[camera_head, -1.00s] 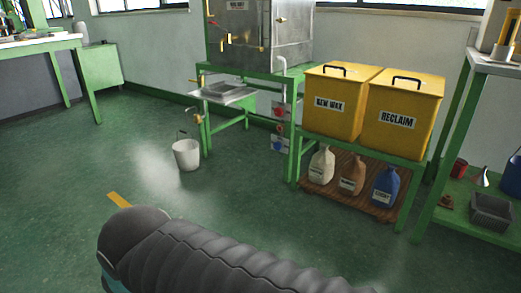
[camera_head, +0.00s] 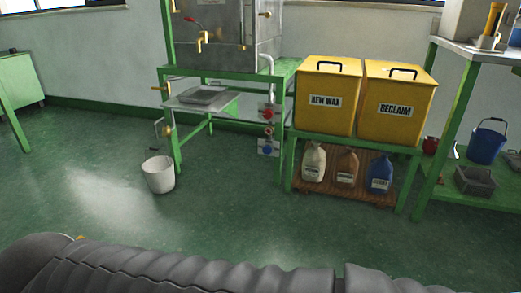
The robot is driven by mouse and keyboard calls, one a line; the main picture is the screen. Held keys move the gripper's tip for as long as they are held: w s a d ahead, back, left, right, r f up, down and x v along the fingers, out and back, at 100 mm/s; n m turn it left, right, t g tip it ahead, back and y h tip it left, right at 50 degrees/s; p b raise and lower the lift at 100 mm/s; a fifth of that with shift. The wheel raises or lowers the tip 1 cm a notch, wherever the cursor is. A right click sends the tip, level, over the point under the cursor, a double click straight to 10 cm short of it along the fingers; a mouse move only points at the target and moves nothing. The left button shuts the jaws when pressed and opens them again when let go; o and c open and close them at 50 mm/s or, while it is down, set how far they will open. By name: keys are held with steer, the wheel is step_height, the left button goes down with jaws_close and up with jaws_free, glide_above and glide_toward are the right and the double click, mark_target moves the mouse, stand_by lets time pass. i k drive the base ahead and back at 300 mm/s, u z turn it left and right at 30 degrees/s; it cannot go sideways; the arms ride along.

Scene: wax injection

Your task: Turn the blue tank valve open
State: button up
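The blue valve (camera_head: 266,150) is a small round blue knob on a light plate. It is low on the pipework at the right side of the green tank stand (camera_head: 228,74). A red valve (camera_head: 266,112) sits above it on the same pipe run. The metal tank (camera_head: 226,36) stands on top of the stand. Both knobs are too small to tell how far they are turned. My gripper is not in view; only a grey ribbed part of my arm crosses the bottom edge.
Yellow NEW WAX (camera_head: 327,82) and RECLAIM (camera_head: 396,90) bins stand on a green rack right of the valves, with several jugs below. A white bucket (camera_head: 158,174) is on the floor at left. A blue bucket (camera_head: 487,143) sits on the right shelf. The floor in front is clear.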

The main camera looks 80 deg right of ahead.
mark_target(267, 150)
steer(key=z, duration=0.7)
steer(key=i, duration=0.9)
steer(key=z, duration=1.1)
steer(key=i, duration=0.25)
steer(key=z, duration=0.3)
